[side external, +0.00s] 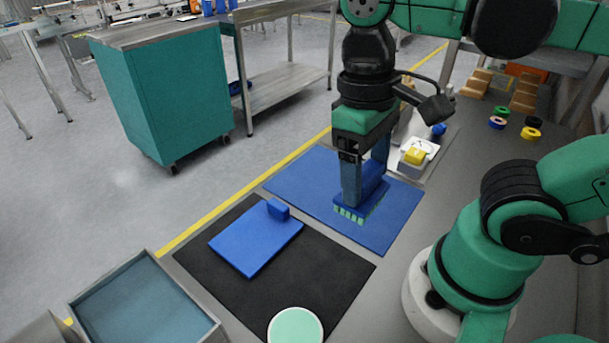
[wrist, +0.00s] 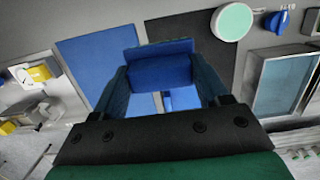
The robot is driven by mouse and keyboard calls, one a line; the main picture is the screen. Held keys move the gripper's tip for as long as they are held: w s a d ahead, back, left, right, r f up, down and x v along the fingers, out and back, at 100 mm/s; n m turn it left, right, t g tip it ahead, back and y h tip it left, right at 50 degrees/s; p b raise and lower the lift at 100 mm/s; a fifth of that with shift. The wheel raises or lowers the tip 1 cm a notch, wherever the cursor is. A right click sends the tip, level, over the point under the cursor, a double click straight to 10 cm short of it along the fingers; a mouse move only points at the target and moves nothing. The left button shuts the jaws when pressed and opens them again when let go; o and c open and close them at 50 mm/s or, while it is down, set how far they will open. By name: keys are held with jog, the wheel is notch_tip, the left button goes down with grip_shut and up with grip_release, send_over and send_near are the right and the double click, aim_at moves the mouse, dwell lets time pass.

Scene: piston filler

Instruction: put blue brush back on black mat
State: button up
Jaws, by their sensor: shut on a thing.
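The blue brush (side external: 352,207) with pale green bristles is held in my gripper (side external: 364,188), over the blue mat (side external: 300,185). Its bristles point down; I cannot tell whether they touch the mat. In the wrist view the brush (wrist: 160,72) sits between the two fingers of my gripper (wrist: 162,80), which are shut on it. The black mat (side external: 325,267) lies nearer the camera, beside the blue mat. It also shows in the wrist view (wrist: 187,27). A blue dustpan-like piece (side external: 254,243) with a raised block lies on the black mat.
A round pale green lid (side external: 295,326) sits at the black mat's near edge. A grey tray (side external: 140,300) stands to its left. A white holder with a yellow piece (side external: 415,155) is behind the blue mat. Coloured rings (side external: 530,133) lie farther right. The black mat's right part is bare.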

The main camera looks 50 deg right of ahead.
notch_tip(320, 180, down, 14)
dwell(0.8)
jog(key=o, duration=1.2)
jog(key=shift+f, duration=0.15)
jog(key=r, duration=0.4)
jog(key=w+r, duration=0.1)
jog(key=r, duration=0.6)
jog(key=shift+w+r, duration=0.2)
jog(key=shift+r, duration=0.15)
jog(key=shift+w+r, duration=0.1)
jog(key=w+d+t, duration=0.1)
jog(key=w+t, duration=0.2)
jog(key=w+d+t, duration=0.1)
jog(key=w+t, duration=0.1)
jog(key=w, duration=0.1)
jog(key=w+d+f+t, duration=0.1)
jog(key=w+d+t, duration=0.1)
jog(key=w+t, duration=0.1)
jog(key=shift+w+t, duration=0.1)
jog(key=shift+t, duration=0.2)
